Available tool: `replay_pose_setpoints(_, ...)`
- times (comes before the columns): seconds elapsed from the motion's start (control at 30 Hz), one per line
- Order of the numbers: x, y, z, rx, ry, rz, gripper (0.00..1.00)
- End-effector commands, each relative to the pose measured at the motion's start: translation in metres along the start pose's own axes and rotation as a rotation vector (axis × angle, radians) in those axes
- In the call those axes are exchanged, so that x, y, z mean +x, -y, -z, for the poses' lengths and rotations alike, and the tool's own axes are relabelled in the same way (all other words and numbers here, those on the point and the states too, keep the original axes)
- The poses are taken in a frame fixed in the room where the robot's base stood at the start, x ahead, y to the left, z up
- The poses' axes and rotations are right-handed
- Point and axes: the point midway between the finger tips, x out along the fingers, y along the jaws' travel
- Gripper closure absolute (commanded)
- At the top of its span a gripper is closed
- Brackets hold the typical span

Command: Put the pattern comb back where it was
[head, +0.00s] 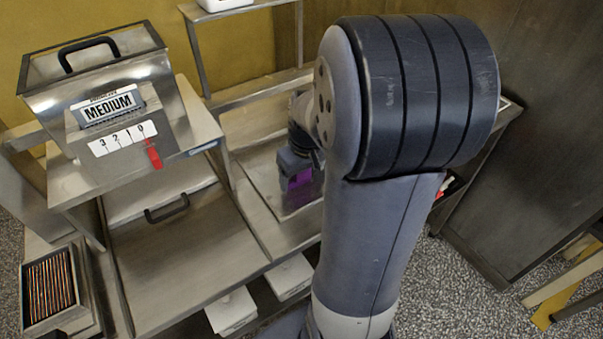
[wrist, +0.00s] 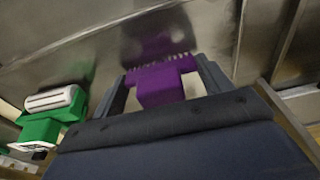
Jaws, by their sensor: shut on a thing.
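The pattern comb (wrist: 160,80) is purple with a row of short teeth. In the wrist view it sits between the two fingers of my gripper (wrist: 163,82), which is shut on it. The teeth point away from my gripper, toward a shiny metal surface. I cannot tell whether they touch it. In the head view my gripper (head: 298,172) and the purple comb (head: 300,179) show small over a metal tray (head: 262,180), left of my arm. My arm hides much of the area to the right of them.
A metal hopper (head: 105,85) labelled MEDIUM, with a red lever (head: 153,154), stands at the left. A green and white object (wrist: 48,118) lies left of my gripper in the wrist view. White bins (head: 232,311) sit under the bench. The bench's front left panel (head: 180,265) is clear.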

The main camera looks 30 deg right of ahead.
Motion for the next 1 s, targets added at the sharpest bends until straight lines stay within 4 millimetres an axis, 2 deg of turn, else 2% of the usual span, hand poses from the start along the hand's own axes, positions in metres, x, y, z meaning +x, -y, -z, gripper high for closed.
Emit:
replay_pose_setpoints(0.17, 0.005, 0.0, -0.001, 0.0, 0.0, 0.0, 0.46)
replay_pose_setpoints(0.2, 0.003, 0.0, 0.0, 0.0, 0.0, 0.0, 0.23)
replay_pose_setpoints(0.43, 0.003, 0.0, 0.0, 0.0, 0.0, 0.0, 0.04)
replay_pose_setpoints(0.77, -0.003, 0.0, 0.001, 0.0, -0.001, -0.001, 0.04)
replay_pose_setpoints(0.87, -0.016, -0.001, 0.002, 0.0, -0.005, -0.002, 0.04)
replay_pose_setpoints(1.0, -0.047, -0.001, 0.002, 0.0, -0.007, -0.004, 0.04)
